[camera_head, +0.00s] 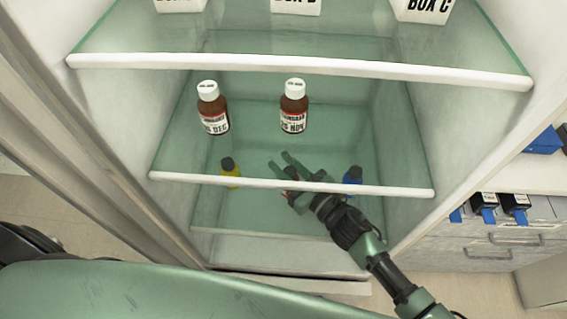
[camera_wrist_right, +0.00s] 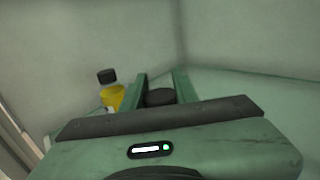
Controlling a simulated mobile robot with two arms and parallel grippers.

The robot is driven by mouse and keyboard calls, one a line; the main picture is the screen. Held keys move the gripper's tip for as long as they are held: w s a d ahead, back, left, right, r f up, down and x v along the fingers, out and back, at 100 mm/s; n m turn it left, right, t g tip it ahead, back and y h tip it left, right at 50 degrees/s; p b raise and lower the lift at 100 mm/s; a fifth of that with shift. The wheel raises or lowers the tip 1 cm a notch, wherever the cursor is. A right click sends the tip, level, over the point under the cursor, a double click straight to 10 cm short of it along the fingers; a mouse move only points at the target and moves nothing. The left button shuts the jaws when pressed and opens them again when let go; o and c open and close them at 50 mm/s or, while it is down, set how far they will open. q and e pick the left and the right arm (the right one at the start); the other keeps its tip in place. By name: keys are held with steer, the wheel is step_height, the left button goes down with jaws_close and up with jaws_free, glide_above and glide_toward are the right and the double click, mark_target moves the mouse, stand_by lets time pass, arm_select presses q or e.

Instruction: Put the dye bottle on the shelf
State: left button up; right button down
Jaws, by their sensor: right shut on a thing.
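My right gripper (camera_head: 278,160) reaches into the cabinet, seemingly below the middle glass shelf and seen through it. It is shut on a bottle with a dark round cap (camera_wrist_right: 160,97), which shows between the fingers (camera_wrist_right: 160,76) in the wrist view. The held bottle's body is mostly hidden; a small red patch shows by the fingers in the head view. A yellow bottle with a black cap (camera_head: 230,174) stands left of the gripper, also in the wrist view (camera_wrist_right: 112,97). A blue bottle with a dark cap (camera_head: 352,181) stands to its right. My left gripper is out of view.
Two brown labelled bottles (camera_head: 212,110) (camera_head: 294,108) stand on the middle glass shelf, whose white front edge (camera_head: 270,183) runs above my arm. White boxes (camera_head: 424,8) sit on the top shelf. Cabinet walls close in both sides.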

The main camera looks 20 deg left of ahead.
steer(key=shift+f, duration=0.1)
steer(key=c, duration=1.1)
jaws_free()
steer(key=shift+r, duration=0.2)
steer(key=shift+b+v, duration=0.75)
steer(key=shift+v, duration=5.3)
